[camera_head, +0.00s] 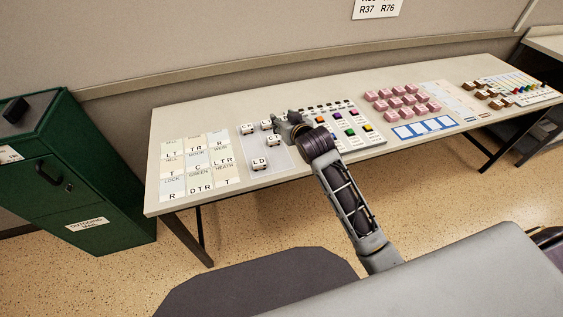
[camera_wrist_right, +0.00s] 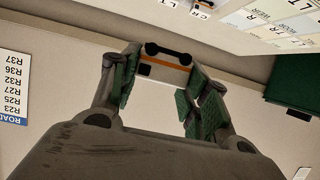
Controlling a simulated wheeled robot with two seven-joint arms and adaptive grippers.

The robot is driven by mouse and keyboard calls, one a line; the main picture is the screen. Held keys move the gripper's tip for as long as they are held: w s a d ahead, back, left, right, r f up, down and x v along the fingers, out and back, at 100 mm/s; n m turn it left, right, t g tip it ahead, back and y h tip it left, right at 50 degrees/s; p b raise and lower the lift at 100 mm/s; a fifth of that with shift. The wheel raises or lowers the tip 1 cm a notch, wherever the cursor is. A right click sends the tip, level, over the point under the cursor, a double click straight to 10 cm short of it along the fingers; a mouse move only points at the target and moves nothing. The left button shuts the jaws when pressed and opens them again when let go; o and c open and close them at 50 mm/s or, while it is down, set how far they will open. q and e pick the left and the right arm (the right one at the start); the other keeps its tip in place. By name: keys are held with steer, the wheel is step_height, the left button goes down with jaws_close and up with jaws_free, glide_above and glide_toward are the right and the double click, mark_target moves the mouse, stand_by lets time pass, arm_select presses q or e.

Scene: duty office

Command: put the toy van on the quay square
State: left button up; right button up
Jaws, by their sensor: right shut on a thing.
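My right gripper (camera_head: 284,124) is above the left half of the table, over the right side of a pale panel with toy vans. In the right wrist view its fingers (camera_wrist_right: 160,82) are shut on a white toy van (camera_wrist_right: 165,77) with an orange stripe and black wheels. In the head view the held van is hard to tell apart from the gripper. A grid of lettered squares (camera_head: 200,165) lies at the table's left end. Several names are too small to read, so I cannot tell which square is quay. My left gripper is out of view.
More white vans stand on the pale panel, one marked LD (camera_head: 260,163). Right of my gripper are a board of coloured blocks (camera_head: 350,132), pink blocks (camera_head: 408,105) and blue-framed cards (camera_head: 425,128). A green cabinet (camera_head: 75,170) stands left of the table (camera_head: 175,123).

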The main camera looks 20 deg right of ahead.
step_height(320, 180, down, 8)
steer(key=shift+s+a+r, duration=0.2)
steer(key=shift+s+a, duration=0.05)
steer(key=shift+f, duration=0.1)
stand_by(0.4)
glide_above(283, 164)
steer(key=shift+w+f, duration=0.1)
steer(key=shift+f, duration=2.3)
steer(key=shift+f, duration=0.1)
steer(key=shift+f, duration=2.2)
steer(key=shift+f, duration=0.25)
steer(key=o, duration=1)
steer(key=shift+c, duration=0.2)
